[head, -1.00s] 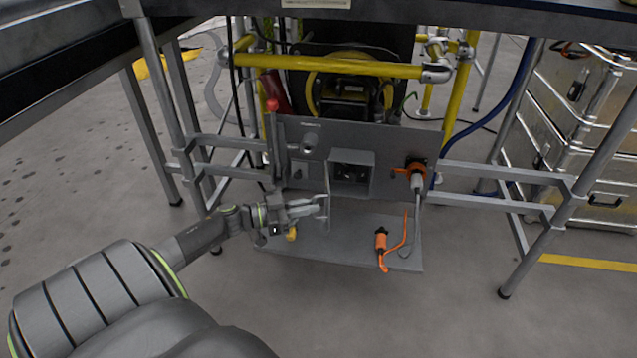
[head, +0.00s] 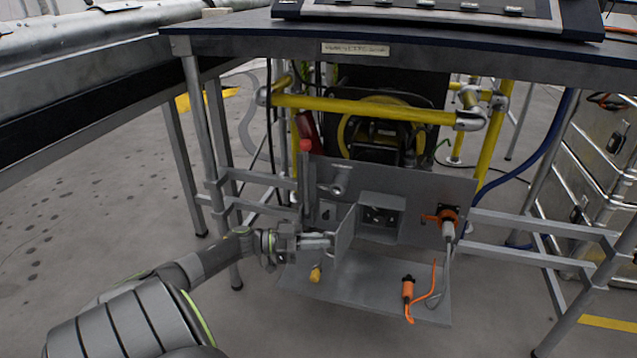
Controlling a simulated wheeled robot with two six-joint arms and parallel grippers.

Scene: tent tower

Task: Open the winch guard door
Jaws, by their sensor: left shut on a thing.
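The winch guard door (head: 345,233) is a small grey plate. It stands out at an angle from the left side of a grey box (head: 383,204) on the upright panel. The box front is uncovered and dark parts show inside. My left gripper (head: 328,241) comes in from the left and is shut on the door near its outer left edge. The fingertips are small in the view, and the exact grip is hard to see. The yellow winch (head: 377,132) sits behind the panel, under the table. My right gripper is not in view.
A red-topped lever (head: 306,165) stands left of the door. A yellow-orange knob (head: 315,274) is just below my gripper. An orange plug (head: 408,290) lies on the lower shelf (head: 365,283); another orange connector (head: 446,219) sits on the panel. Table legs frame both sides.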

